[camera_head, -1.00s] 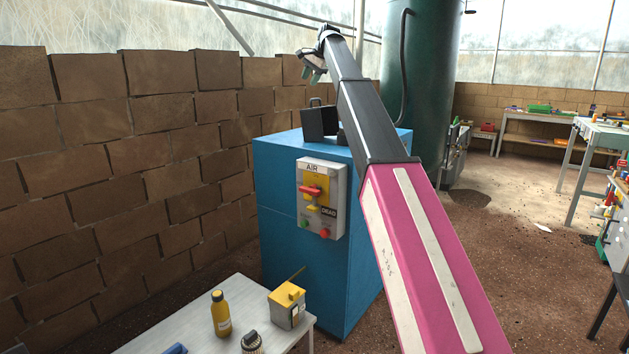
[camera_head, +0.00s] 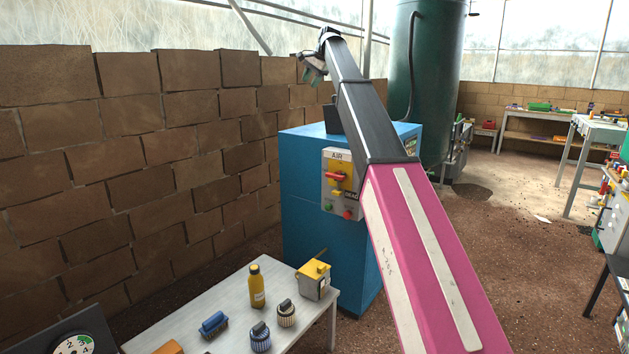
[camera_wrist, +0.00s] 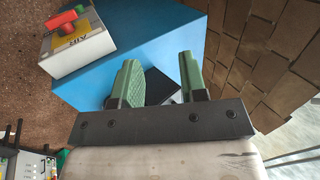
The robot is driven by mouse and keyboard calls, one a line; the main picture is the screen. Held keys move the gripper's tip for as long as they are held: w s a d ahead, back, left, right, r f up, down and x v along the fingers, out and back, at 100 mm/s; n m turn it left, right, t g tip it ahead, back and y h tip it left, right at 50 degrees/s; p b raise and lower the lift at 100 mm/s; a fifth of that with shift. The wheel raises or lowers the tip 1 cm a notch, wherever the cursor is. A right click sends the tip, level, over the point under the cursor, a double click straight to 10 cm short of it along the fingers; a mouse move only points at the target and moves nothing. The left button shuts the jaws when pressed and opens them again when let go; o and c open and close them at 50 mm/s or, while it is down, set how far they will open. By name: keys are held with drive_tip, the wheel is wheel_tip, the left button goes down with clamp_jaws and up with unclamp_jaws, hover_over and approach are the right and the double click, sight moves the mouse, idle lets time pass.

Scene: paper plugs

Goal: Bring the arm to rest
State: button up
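My arm stretches up and away in the head view, with my gripper (camera_head: 313,72) high at its far end, in front of the brick wall. In the wrist view my gripper (camera_wrist: 158,82) shows two green fingers set apart with a clear gap and nothing between them. Beyond the fingers is the blue cabinet (camera_wrist: 140,30), apart from them. A dark box (camera_wrist: 160,84) on the cabinet top shows partly behind the fingers.
The blue cabinet (camera_head: 303,220) carries an AIR switch panel (camera_head: 336,185). A pale table (camera_head: 190,310) at lower left holds a yellow bottle (camera_head: 257,288), a yellow-topped box (camera_head: 313,280) and brushes. A green tank (camera_head: 432,80) stands behind. Open floor (camera_head: 500,250) lies to the right.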

drive_tip(key=s+d+f+n+h, duration=0.1)
drive_tip(key=s+d+f, duration=0.4)
drive_tip(key=f, duration=1)
drive_tip(key=s+d+f+n+g+h, duration=0.1)
drive_tip(key=s+d+f, duration=0.35)
drive_tip(key=f, duration=1.05)
drive_tip(key=s+d+f+n, duration=0.15)
drive_tip(key=s+f, duration=0.55)
drive_tip(key=f, duration=0.8)
drive_tip(key=s+d+f+n+h, duration=0.1)
drive_tip(key=s+d+f, duration=0.2)
drive_tip(key=s+f, duration=0.5)
drive_tip(key=s+d+f+n+g, duration=0.1)
drive_tip(key=s+d+f, duration=0.2)
drive_tip(key=s+f, duration=0.5)
drive_tip(key=s+d+f+n+g+h, duration=0.1)
drive_tip(key=s+d+f, duration=0.2)
drive_tip(key=s+f, duration=0.5)
drive_tip(key=s, duration=0.7)
drive_tip(key=shift+s+d+f+h, duration=0.25)
drive_tip(key=shift+s+f+h, duration=0.05)
drive_tip(key=shift+s+f, duration=0.1)
